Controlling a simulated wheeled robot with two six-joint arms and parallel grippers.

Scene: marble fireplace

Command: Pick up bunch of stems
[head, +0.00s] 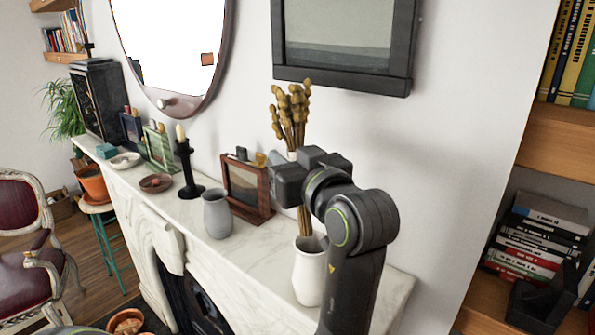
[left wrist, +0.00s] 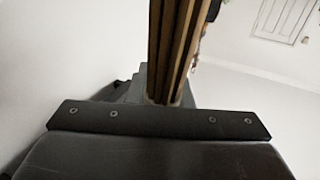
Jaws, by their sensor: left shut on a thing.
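A bunch of stems (head: 290,115) with brown, bulbous heads stands upright above the right part of the mantel. My left gripper (head: 296,180) is shut around its middle. The heads rise above the gripper, and the lower stems come out below it. Their lower ends reach the mouth of a white vase (head: 309,272); how deep they sit in it cannot be told. In the left wrist view the brown stems (left wrist: 172,50) run upright between the jaws of the gripper. My right gripper is not seen.
The marble mantel (head: 248,252) also holds a grey vase (head: 217,214), a wooden picture frame (head: 243,187) and a black candle holder (head: 187,170). A dark-framed picture (head: 345,45) hangs close above the stems. Bookshelves (head: 555,135) stand at the right.

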